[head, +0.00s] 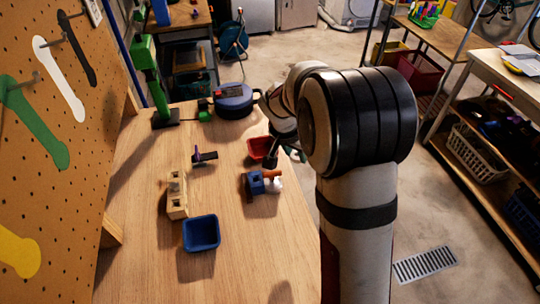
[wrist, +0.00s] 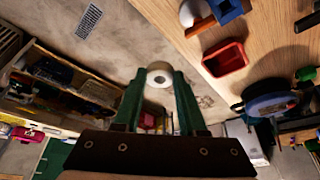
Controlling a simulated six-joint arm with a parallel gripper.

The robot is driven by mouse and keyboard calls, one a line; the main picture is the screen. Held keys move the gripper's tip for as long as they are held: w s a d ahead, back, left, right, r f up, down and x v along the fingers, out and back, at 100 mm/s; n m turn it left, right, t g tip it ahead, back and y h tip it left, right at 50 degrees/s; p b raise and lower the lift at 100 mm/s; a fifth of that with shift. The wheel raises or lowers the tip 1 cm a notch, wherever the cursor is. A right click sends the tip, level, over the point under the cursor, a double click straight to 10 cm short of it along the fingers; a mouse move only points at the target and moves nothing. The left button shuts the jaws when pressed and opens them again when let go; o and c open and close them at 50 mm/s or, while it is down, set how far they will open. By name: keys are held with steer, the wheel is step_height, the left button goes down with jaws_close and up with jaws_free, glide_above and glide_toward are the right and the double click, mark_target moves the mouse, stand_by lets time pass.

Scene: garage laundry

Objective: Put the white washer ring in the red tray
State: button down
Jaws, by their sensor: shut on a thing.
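The white washer ring (wrist: 159,76) is held between the green fingertips of my gripper (wrist: 158,85) in the wrist view. The ring cannot be made out in the head view.
A blue tray (head: 201,233), a beige block part (head: 177,195) and a blue block with an orange-brown and white piece (head: 262,183) are on the table. A round dark-blue case (head: 234,101) stands behind the red tray. A pegboard (head: 50,130) borders the left.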

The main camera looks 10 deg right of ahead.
steer(key=w+d+f+n+t+y, duration=0.1)
steer(key=w+d+n+y, duration=0.1)
steer(key=w+n, duration=0.3)
steer(key=w+d+f+n+y, duration=0.2)
steer(key=w+d+n, duration=0.15)
steer(key=n, duration=0.25)
glide_above(263, 152)
steer(key=s, duration=0.2)
steer(key=f, duration=0.6)
steer(key=shift+w+f, duration=0.2)
steer(key=shift+f, duration=0.15)
steer(key=shift+w+f, duration=0.1)
steer(key=shift+f, duration=0.25)
step_height(263, 152, down, 3)
steer(key=shift+f+t, duration=0.2)
steer(key=shift+t, duration=0.1)
steer(key=c, duration=0.8)
jaws_free()
steer(key=shift+f, duration=0.1)
steer(key=shift+o, duration=0.2)
